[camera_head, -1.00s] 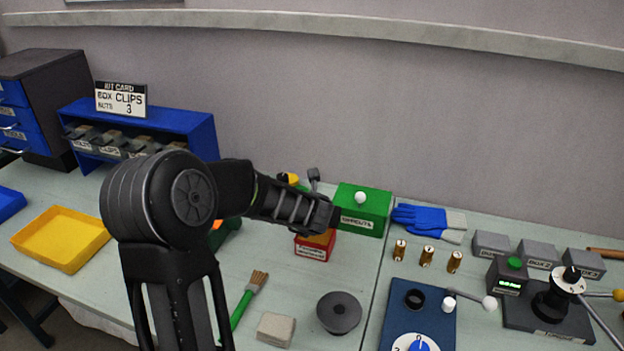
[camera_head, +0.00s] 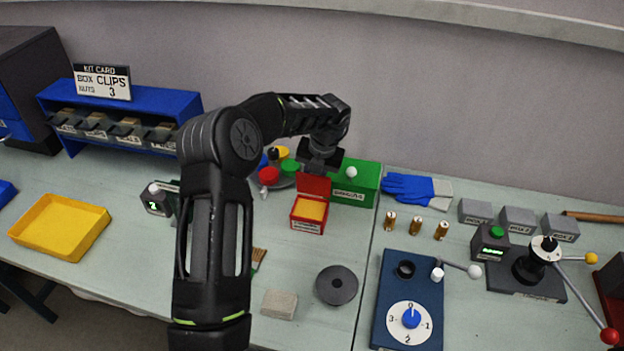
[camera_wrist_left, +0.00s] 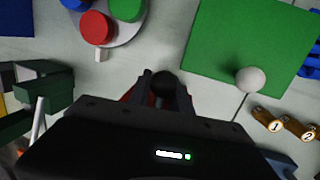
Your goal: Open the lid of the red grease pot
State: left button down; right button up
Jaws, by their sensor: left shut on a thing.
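The red grease pot (camera_head: 308,226) stands on the bench in the middle of the head view, with its yellow-orange inside showing. Its red lid (camera_head: 315,185) stands raised at the back edge of the pot. My left gripper (camera_head: 319,167) is above and behind the pot, shut at the top of the lid. In the left wrist view the gripper's fingers (camera_wrist_left: 163,85) close around a dark round knob (camera_wrist_left: 163,82), with bits of red beside them. Most of the lid is hidden there by the gripper. My right gripper is not in view.
A green box (camera_head: 360,180) with a white knob stands close to the right of the lid. A round tray with coloured buttons (camera_head: 269,174) is just left. A grey disc (camera_head: 337,285) and a beige block (camera_head: 280,304) lie in front. Bench space left of the pot is clear.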

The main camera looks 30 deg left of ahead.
pick_arm(q)
jog(key=shift+w, duration=0.15)
dwell(0.3)
jog(key=c, duration=1.2)
grip_release()
jog(key=shift+o, duration=0.2)
jog(key=b+v, duration=0.1)
jog(key=v, duration=0.6)
jog(key=shift+r+b, duration=0.3)
jog(key=shift+r, duration=0.1)
jog(key=shift+w+f, duration=0.1)
jog(key=shift+w, duration=0.05)
